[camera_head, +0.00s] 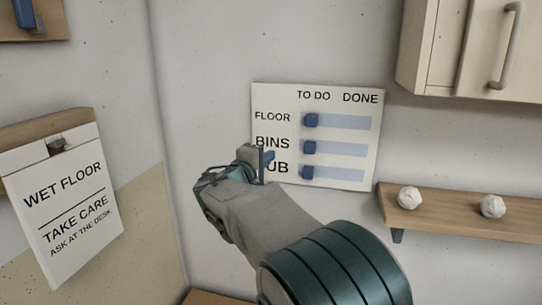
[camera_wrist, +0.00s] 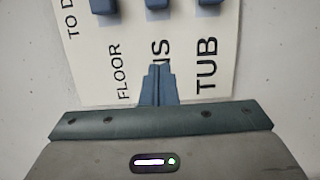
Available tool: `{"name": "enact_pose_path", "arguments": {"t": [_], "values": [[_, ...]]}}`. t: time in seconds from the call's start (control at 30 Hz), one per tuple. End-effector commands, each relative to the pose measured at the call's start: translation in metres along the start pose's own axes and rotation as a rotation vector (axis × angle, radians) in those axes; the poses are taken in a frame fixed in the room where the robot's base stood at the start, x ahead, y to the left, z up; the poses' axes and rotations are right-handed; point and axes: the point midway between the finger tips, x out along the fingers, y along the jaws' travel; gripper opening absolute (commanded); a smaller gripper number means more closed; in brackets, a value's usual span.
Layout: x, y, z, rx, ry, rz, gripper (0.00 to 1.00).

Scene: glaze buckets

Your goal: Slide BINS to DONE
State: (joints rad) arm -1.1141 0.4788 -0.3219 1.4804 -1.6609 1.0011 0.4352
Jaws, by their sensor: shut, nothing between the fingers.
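The white chore board (camera_head: 330,181) hangs on the wall with TO DO and DONE columns and rows FLOOR, BINS and TUB. The BINS slider (camera_head: 309,147) is a dark blue block at the TO DO end of its pale blue track (camera_head: 345,148). It also shows at the top of the wrist view (camera_wrist: 157,4). My gripper (camera_head: 268,157) is shut and empty, left of the sliders. In the wrist view its fingertips (camera_wrist: 157,68) are over the BINS label, pointing toward the BINS slider but apart from it. In the head view my gripper hides part of the TUB label.
The FLOOR slider (camera_head: 311,120) and TUB slider (camera_head: 306,172) sit at the TO DO end, just above and below. A wooden shelf (camera_head: 450,221) with two white lumps is at lower right. A cabinet (camera_head: 455,45) is at upper right. A WET FLOOR sign (camera_head: 62,205) hangs at left.

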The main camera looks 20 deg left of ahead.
Motion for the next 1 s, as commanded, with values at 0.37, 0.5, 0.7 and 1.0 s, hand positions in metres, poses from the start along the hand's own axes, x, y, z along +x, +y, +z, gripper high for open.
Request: {"name": "enact_pose_path", "arguments": {"t": [0.37, 0.5, 0.7, 1.0], "values": [[0.076, 0.004, 0.01, 0.0, -0.005, -0.001, 0.0], [0.079, 0.002, 0.027, 0.0, -0.003, -0.001, 0.0], [0.082, 0.001, 0.039, 0.0, -0.003, 0.0, 0.0], [0.082, 0.0, 0.041, 0.001, -0.003, -0.001, 0.0]]}}
